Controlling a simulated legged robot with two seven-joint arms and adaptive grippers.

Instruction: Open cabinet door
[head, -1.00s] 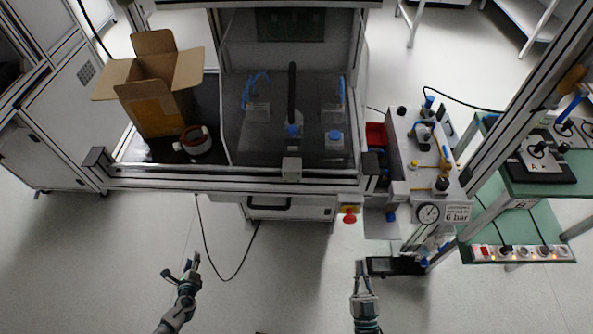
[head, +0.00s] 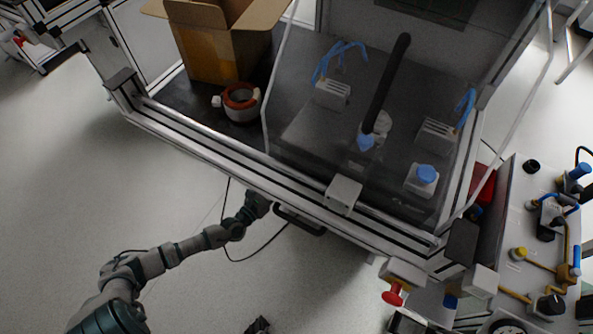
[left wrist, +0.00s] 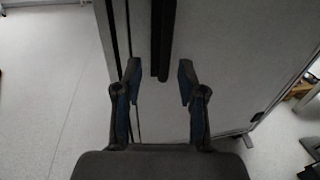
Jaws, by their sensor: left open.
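The cabinet under the workstation carries a black bar handle (head: 300,221). Its pale door panel (left wrist: 225,65) fills much of the left wrist view. My left gripper (head: 264,203) is at the left end of the handle in the head view, its fingers hard to make out there. In the left wrist view the left gripper (left wrist: 159,78) is open. The handle (left wrist: 163,40) appears between its two fingertips, with no visible grip on it. Only a dark tip of my right gripper (head: 258,325) shows at the bottom edge of the head view; its fingers are unclear.
The workstation's metal front edge (head: 215,154) overhangs the cabinet. On top are a cardboard box (head: 213,50) and a red-and-white ring (head: 241,101). A red knob (head: 392,295) sticks out at the right. A black cable (head: 262,243) hangs below. The floor at left is clear.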

